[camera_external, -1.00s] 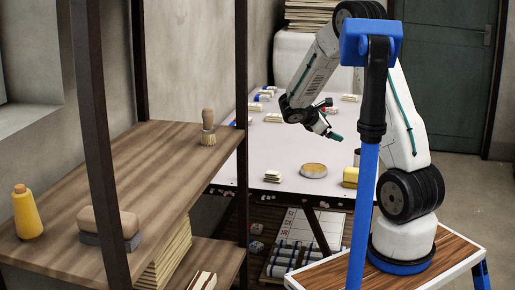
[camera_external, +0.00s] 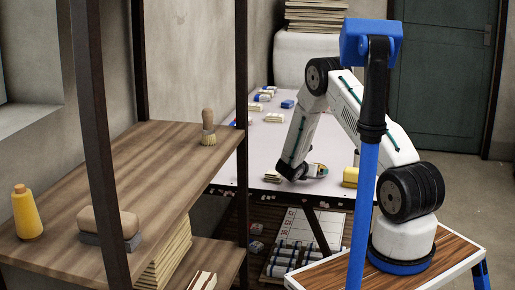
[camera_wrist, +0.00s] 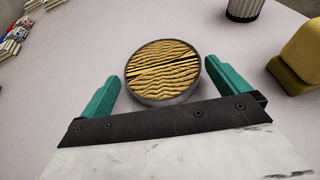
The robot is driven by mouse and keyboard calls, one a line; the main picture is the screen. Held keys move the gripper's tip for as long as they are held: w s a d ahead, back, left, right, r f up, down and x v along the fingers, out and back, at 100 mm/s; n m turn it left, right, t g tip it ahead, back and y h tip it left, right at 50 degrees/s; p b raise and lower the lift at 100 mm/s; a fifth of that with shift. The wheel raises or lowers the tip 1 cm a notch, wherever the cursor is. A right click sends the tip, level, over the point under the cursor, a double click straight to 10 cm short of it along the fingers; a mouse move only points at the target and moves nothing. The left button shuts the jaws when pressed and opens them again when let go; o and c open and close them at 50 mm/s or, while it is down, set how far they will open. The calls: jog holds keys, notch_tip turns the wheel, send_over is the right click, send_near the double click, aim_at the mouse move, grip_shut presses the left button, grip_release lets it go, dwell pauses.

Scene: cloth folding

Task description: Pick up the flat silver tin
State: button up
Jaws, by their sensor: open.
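The flat silver tin (camera_wrist: 163,72) is round and open at the top, with wavy golden-brown contents, and it lies on the pale table. In the wrist view it sits just ahead of and between the two green fingers of my gripper (camera_wrist: 160,90). The fingers are apart, with a gap on each side of the tin. In the external view my gripper (camera_external: 317,171) is low over the near part of the table and hides most of the tin.
A yellow block (camera_wrist: 300,62) and a dark ribbed cup (camera_wrist: 244,9) stand to the right of the tin. Bundles of small pale pieces (camera_wrist: 12,40) lie at the upper left. In the external view, a wooden shelf (camera_external: 140,170) stands left of the table.

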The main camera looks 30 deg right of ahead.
jog(key=x, duration=0.3)
jog(key=shift+d+f, duration=0.15)
jog(key=c, duration=0.9)
jog(key=shift+o, duration=0.2)
jog(key=shift+r, duration=0.2)
